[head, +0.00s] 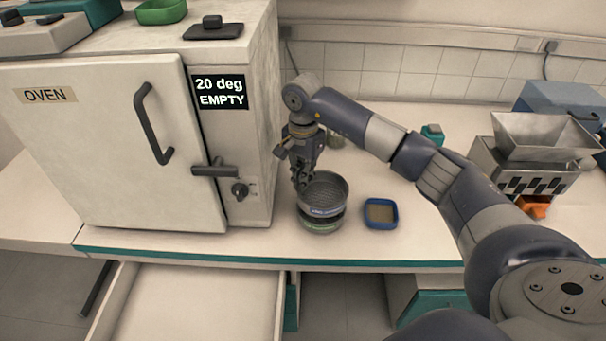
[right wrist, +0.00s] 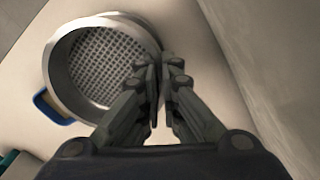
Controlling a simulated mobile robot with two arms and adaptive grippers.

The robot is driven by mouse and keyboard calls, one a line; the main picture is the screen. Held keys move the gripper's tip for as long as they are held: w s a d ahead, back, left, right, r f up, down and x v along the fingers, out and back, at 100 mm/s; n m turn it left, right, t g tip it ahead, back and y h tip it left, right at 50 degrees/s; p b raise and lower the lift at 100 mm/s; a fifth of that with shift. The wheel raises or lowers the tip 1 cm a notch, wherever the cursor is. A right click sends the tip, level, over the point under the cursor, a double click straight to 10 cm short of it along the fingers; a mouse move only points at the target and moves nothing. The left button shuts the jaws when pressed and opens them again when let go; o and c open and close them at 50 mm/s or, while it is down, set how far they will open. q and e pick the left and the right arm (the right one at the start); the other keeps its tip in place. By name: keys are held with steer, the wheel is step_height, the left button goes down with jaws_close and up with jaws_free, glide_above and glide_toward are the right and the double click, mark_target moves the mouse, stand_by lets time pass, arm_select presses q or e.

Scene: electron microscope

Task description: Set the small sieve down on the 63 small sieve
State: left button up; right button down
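A round metal small sieve (head: 325,189) with a grey mesh and a blue label is directly above a second sieve (head: 321,227) with a green label on the bench. A dark band shows between the two; I cannot tell if they touch. The label text is too small to read. My right gripper (head: 301,182) is at the upper sieve's left rim. In the right wrist view, the fingers (right wrist: 160,85) are closed at the rim of the sieve (right wrist: 105,62), and its mesh looks empty. My left gripper is out of view.
The oven (head: 120,140) stands close on the left. A blue-rimmed tray (head: 381,226) lies right of the sieves. A metal hopper device (head: 530,165) is further right. An open drawer (head: 190,300) juts out below the bench. Bench between tray and hopper is mostly clear.

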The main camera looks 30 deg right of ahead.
steer(key=shift+f, duration=0.7)
steer(key=shift+f+b, duration=0.6)
steer(key=shift+b, duration=0.2)
steer(key=c, duration=1.7)
jaws_free()
steer(key=shift+r, duration=0.1)
step_height(320, 180, up, 12)
